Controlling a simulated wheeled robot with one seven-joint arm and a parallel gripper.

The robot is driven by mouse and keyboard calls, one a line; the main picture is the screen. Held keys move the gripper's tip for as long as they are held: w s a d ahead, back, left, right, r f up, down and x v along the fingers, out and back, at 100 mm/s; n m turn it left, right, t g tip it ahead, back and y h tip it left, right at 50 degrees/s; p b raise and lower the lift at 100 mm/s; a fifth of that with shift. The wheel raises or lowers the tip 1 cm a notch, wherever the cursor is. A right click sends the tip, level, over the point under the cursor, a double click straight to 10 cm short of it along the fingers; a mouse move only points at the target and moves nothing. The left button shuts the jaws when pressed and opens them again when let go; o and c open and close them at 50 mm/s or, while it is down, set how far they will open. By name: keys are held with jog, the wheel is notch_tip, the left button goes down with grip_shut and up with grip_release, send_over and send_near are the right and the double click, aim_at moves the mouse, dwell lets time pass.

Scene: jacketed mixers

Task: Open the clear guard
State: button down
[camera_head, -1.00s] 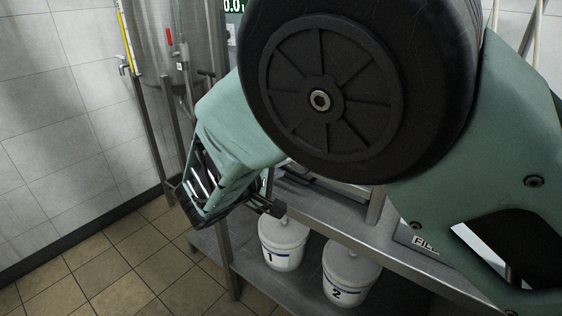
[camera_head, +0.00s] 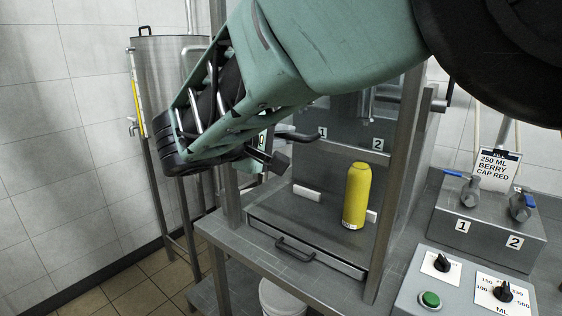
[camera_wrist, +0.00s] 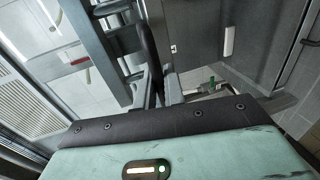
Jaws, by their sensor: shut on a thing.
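My gripper (camera_head: 274,160) is at the left front post of the metal-framed filling station, in the middle of the head view. Its jaws are shut on a dark bar handle (camera_head: 299,136), which sticks out to the right of the fingers. A dark bar (camera_wrist: 151,45) also runs down to my gripper in the wrist view. The clear guard itself is hard to make out, and I cannot tell how far it is raised. A yellow bottle (camera_head: 357,196) stands upright inside the station, below and right of my gripper.
A drawer-like front with a dark handle (camera_head: 295,250) lies low on the station. A grey control box (camera_head: 464,290) with a green button and knobs stands at front right. A valve block (camera_head: 487,222) is behind it. A steel tank (camera_head: 172,75) stands at left; a white bucket (camera_head: 281,298) is below.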

notch_tip(320, 180, up, 5)
jog(key=shift+r+p, duration=0.2)
jog(key=shift+p, duration=0.5)
jog(key=c, duration=1.6)
grip_release()
jog(key=shift+c, duration=0.2)
jog(key=shift+a, duration=0.15)
